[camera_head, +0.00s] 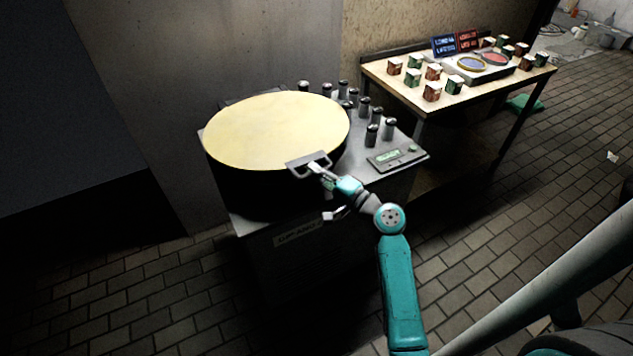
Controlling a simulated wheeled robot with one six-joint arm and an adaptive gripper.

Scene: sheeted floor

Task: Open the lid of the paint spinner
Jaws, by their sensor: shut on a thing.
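The paint spinner (400,160) is a grey machine with a wide, round, pale yellow lid (275,130) on top. The lid lies level over the dark drum and looks closed. A grey bracket-shaped handle (296,170) sticks out at the lid's front right edge. My gripper (318,170) is at this handle, shut on it, with my teal arm reaching in from the lower right. The finger contact is small in view. A green display (387,157) shows on the spinner's right-hand panel.
Several dark cylinders with light caps (372,133) stand on the spinner's top, behind and right of the lid. A wall stands behind. The tiled floor (150,290) in front is clear.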

